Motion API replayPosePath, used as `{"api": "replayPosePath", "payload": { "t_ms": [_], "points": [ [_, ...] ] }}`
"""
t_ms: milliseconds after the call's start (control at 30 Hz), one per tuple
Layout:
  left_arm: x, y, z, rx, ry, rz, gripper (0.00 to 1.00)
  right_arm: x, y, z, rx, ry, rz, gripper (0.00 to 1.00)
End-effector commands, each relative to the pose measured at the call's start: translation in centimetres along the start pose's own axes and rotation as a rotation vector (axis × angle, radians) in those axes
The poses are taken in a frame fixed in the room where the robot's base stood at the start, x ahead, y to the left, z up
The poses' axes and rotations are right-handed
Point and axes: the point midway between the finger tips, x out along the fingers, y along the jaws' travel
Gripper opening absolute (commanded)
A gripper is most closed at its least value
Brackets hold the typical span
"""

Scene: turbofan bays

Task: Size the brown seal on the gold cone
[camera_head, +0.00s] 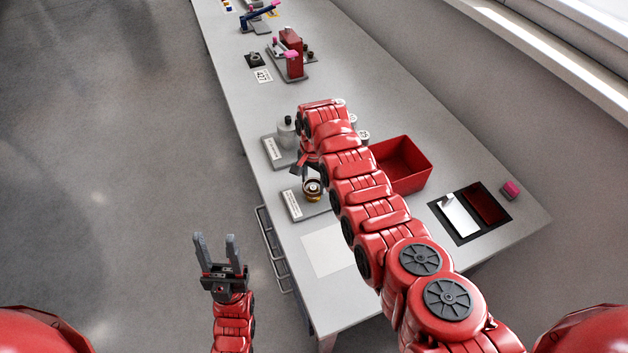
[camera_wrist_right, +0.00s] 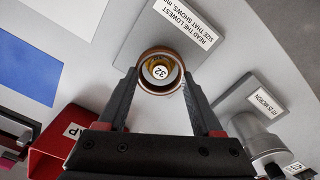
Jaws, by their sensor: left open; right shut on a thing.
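The gold cone (camera_head: 314,196) stands on a grey plate (camera_head: 292,205) near the table's left edge. In the right wrist view the brown seal (camera_wrist_right: 146,85) is a ring around the gold cone (camera_wrist_right: 155,66), whose round top reads 32. My right gripper (camera_wrist_right: 159,97) has one finger on each side of the seal and is shut on it. How far down the cone the seal sits is hard to tell. In the head view my right wrist partly covers them. My left gripper (camera_head: 215,240) is open and empty, over the floor left of the table.
A label (camera_wrist_right: 188,21) by the cone reads "read the lowest size that shows". A grey canister (camera_head: 287,130) stands on another plate behind. A red bin (camera_head: 418,158) is right of my right arm. A black tray (camera_head: 462,232) lies at the right. A white square (camera_head: 328,250) is bare.

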Motion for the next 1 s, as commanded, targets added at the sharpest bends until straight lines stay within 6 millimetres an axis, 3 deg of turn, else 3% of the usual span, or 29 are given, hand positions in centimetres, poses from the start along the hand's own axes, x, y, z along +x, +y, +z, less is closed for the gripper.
{"api": "replayPosePath", "payload": {
  "t_ms": [1000],
  "points": [
    [-1.7, 0.1, 0.3, 0.000, 0.000, 0.000, 0.50, 2.1, 0.0, 0.0, 0.000, 0.000, 0.000, 0.14]
  ]
}}
